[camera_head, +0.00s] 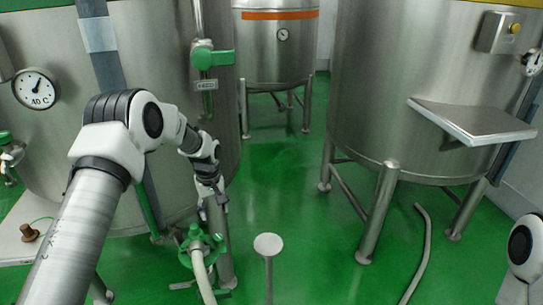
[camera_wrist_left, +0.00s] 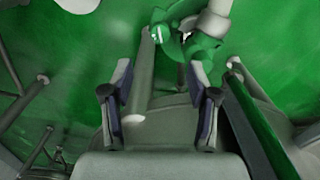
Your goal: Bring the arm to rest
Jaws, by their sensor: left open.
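My left arm (camera_head: 150,128) reaches in from the left, in front of the left steel tank (camera_head: 165,90). My left gripper (camera_head: 220,200) hangs low beside that tank, above the green valve (camera_head: 197,236). In the left wrist view my left gripper (camera_wrist_left: 158,85) is open, with its two fingers apart and nothing between the tips. The green valve (camera_wrist_left: 195,45) shows just beyond the fingers, apart from them as far as I can tell. At the right edge of the head view only a white joint of my right arm (camera_head: 524,248) shows; its gripper is out of view.
A pale hose (camera_head: 203,275) runs down from the valve. A round-topped white stand (camera_head: 267,243) is close on the right. The right tank (camera_head: 400,90) stands on legs, with a metal shelf (camera_head: 475,120) and a floor hose (camera_head: 420,260). The green floor (camera_head: 290,170) between the tanks is clear.

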